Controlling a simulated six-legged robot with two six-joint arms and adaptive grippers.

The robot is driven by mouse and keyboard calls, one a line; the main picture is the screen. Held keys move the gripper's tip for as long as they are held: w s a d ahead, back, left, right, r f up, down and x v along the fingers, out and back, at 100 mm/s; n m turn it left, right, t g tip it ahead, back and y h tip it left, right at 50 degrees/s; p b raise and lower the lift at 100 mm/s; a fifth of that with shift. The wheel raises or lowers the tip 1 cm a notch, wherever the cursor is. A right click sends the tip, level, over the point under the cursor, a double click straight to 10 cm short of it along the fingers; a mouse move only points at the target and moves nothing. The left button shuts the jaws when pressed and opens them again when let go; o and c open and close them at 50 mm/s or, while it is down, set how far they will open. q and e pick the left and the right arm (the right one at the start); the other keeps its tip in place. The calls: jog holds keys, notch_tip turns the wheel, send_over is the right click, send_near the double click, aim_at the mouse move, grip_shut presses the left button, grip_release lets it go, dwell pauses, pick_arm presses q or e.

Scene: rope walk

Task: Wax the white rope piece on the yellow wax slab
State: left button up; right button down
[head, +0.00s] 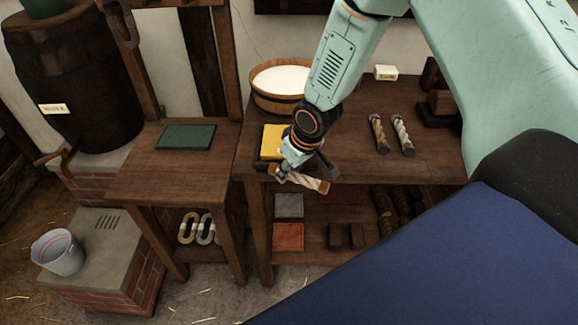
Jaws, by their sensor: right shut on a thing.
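My right gripper (284,174) is shut on a pale twisted rope piece (312,183) with a dark end. It holds the piece roughly level, in front of the table's near edge in the picture. The yellow wax slab (271,139) lies on the table at its left end, just above and left of the gripper in the picture. My right arm hides the slab's right side. Whether the rope piece touches anything besides the gripper, I cannot tell. My left gripper is not in view.
Two more rope pieces, one brownish (378,134) and one whitish (402,134), lie on the table's right. A wooden tub of white stuff (278,102) stands behind the slab. A side table (170,160) bears a green slab (187,137). Shelves below hold blocks.

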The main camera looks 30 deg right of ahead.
jog(key=shift+t, duration=0.5)
jog(key=w+r, duration=0.1)
jog(key=r, duration=0.1)
jog(key=w+r+p, duration=0.1)
jog(key=r, duration=0.1)
jog(key=w+r, duration=0.2)
jog(key=shift+d+r, duration=0.1)
jog(key=shift+r, duration=0.15)
jog(key=shift+d+p, duration=0.1)
jog(key=shift+p, duration=0.35)
jog(key=shift+d+r+p, duration=0.15)
jog(key=shift+p, duration=0.2)
jog(key=shift+s+a+r+p, duration=0.1)
jog(key=shift+s+r+p, duration=0.1)
jog(key=shift+r+p, duration=0.8)
jog(key=shift+s+a+r+p, duration=0.1)
jog(key=shift+s+r+p, duration=0.1)
jog(key=shift+r+p, duration=0.8)
